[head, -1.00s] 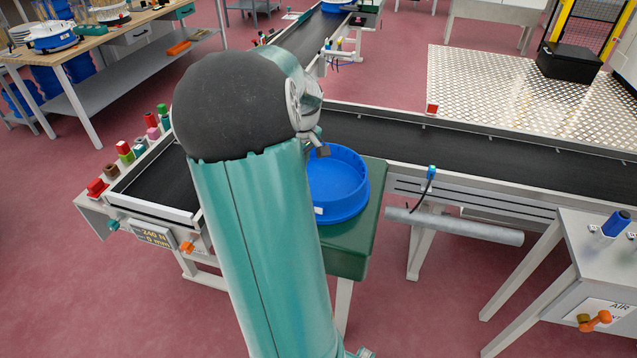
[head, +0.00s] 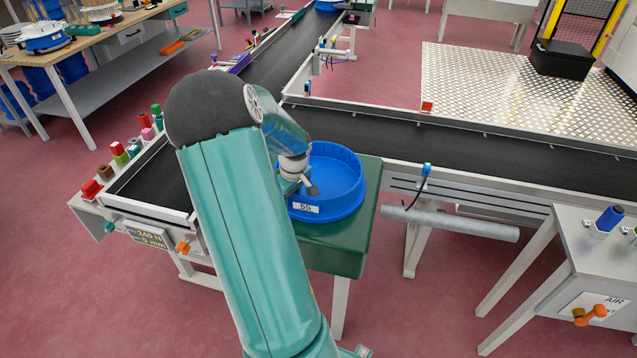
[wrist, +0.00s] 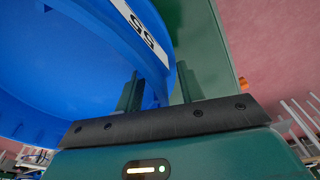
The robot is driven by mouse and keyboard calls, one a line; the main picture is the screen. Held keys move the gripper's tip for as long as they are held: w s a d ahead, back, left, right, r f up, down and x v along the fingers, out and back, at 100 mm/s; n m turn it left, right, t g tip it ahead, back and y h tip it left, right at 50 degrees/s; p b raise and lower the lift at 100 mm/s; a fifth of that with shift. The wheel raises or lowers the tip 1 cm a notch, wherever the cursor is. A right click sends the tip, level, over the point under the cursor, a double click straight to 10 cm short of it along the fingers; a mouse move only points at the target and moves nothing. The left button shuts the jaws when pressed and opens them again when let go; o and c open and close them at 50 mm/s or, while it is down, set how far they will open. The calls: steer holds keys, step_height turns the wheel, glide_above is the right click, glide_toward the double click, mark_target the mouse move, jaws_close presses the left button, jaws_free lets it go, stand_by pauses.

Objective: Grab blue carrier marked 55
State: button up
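The blue carrier (head: 345,207) is a round, open, empty tub with a white label reading 55 on its near wall. It sits on a green-topped stand (head: 335,252) beside the conveyor. My gripper (head: 303,188) is at the carrier's near left side, close above the label. In the wrist view the carrier (wrist: 70,65) fills the left, with its label at the top. The two dark fingers of my gripper (wrist: 158,92) stand apart, and the blue wall shows between them. I cannot tell whether either finger touches it.
A dark conveyor belt (head: 440,137) runs behind the stand to the right. A shorter belt end with coloured buttons (head: 118,152) lies left of my arm. A white control table (head: 590,265) stands at the front right. Pink floor is free between it and the stand.

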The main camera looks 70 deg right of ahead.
steer(key=c, duration=0.8)
jaws_close()
steer(key=shift+d, duration=0.1)
stand_by(0.5)
